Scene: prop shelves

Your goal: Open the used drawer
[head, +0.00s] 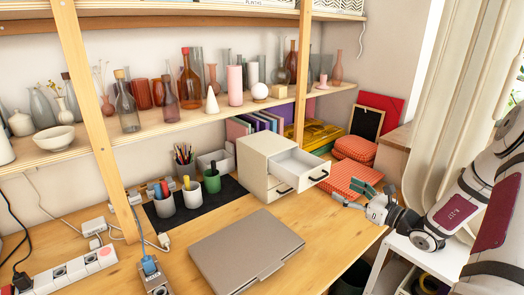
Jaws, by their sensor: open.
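A small cream drawer unit (254,168) stands on the wooden desk near the middle of the head view. Its upper drawer (299,168) is pulled well out and looks empty, with a dark handle (319,176) on its front. A lower drawer (277,187) with a dark handle is closed. My gripper (350,191) is to the right of the drawer unit, above the desk's right part. Its fingers are spread, point left toward the drawer, and hold nothing visible. A gap shows between the fingers and the drawer handle.
A closed grey laptop (246,252) lies in front of the drawer unit. Pen cups (191,191) stand on a dark mat to its left. Orange patterned boxes (350,180) lie behind my gripper. A shelf of vases (180,108) runs above. Power strips (72,269) lie at left.

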